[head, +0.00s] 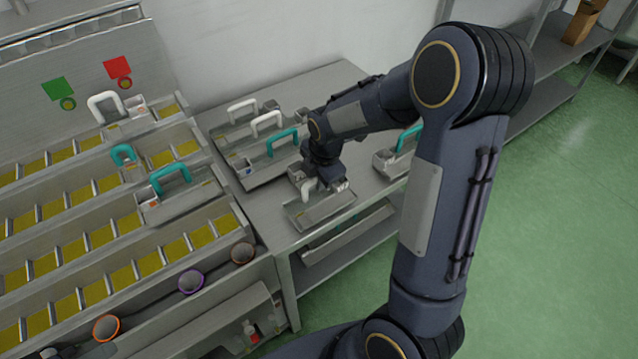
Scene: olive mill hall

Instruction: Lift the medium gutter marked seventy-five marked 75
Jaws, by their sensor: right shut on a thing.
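My right gripper (322,184) is shut on the white handle of a short grey gutter (328,212) at the front of the steel table. Its jaws and wrist hide part of that handle. I cannot read any number on this gutter, nor tell whether it touches the table. Other gutters lie behind it: two with white handles (267,122) and one with a teal handle (283,143). Another teal-handled gutter (392,160) is to the right, partly behind my arm. My left gripper is not in view.
On the left is a stepped steel machine with yellow-floored channels (80,250); gutters with white (105,107) and teal handles (170,180) sit in it. The steel table (270,222) has an open front edge with green floor (560,230) beyond. A shelf (545,80) stands at the back right.

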